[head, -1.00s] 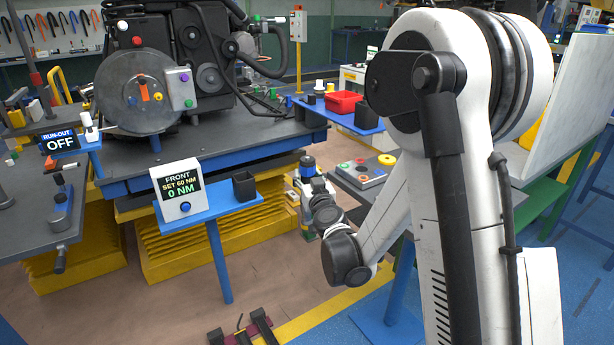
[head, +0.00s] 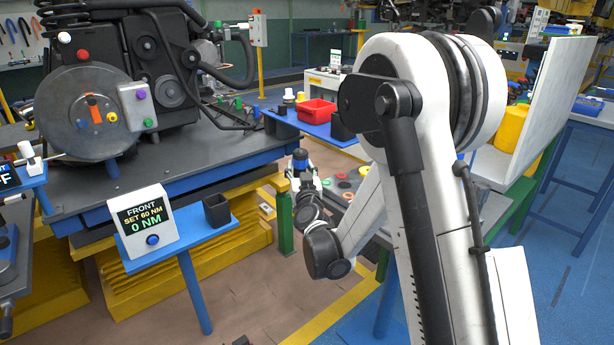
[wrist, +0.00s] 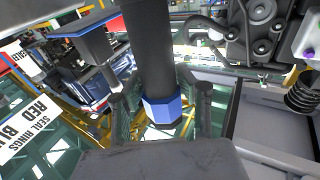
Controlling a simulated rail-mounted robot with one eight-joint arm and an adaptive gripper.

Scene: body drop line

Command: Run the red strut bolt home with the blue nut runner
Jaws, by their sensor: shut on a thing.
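My gripper (wrist: 160,112) is shut on the blue nut runner (wrist: 161,108), a dark cylinder with a blue collar that stands between the two fingers in the wrist view. In the head view my gripper (head: 302,182) is small and partly hidden behind my wrist, with the dark and blue nut runner (head: 300,157) at its far end. It is right of the torque display (head: 147,218), which reads FRONT, SET 60 NM, 0 NM. I cannot make out the red strut bolt in either view.
A blue shelf carries the display and a dark cup (head: 217,210). The engine (head: 165,70) stands on a blue-edged bench at left. A red bin (head: 317,111) sits on a blue shelf behind my gripper. A white panel (head: 548,95) stands at right. Floor is clear below the gripper.

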